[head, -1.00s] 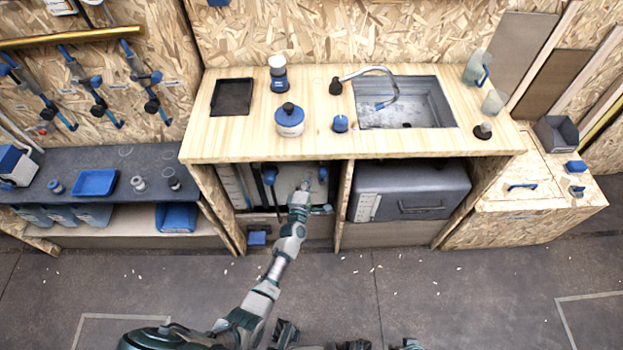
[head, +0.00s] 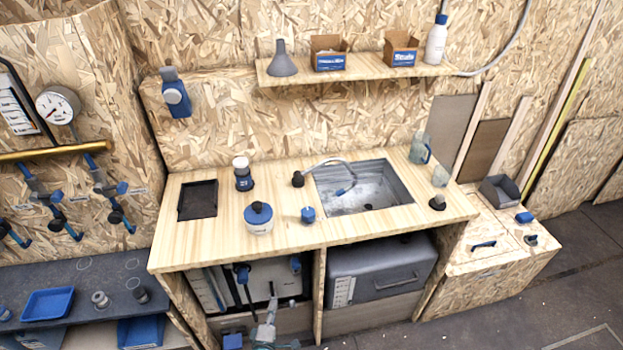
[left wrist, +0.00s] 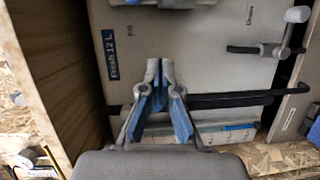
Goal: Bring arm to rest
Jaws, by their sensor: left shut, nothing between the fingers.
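My left gripper (head: 271,303) is at the bottom of the head view, in front of the left bay under the counter. In the left wrist view, its two fingers (left wrist: 160,68) are together with nothing between them. Behind them is a pale tank (left wrist: 200,50) labelled "Fresh 12 L". The tank (head: 262,275) also shows in the head view, partly hidden by the gripper and a blue-topped dark fitting (head: 242,273). I cannot tell the gap between fingertips and tank. My right gripper is not in view.
The wooden counter (head: 230,215) overhangs the bay and holds a sink (head: 365,187), a jar (head: 258,218) and bottles. A grey case (head: 378,268) fills the right bay. A wooden panel (left wrist: 55,90) stands close left of the gripper, and a grey-knobbed lever (left wrist: 270,48) at right.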

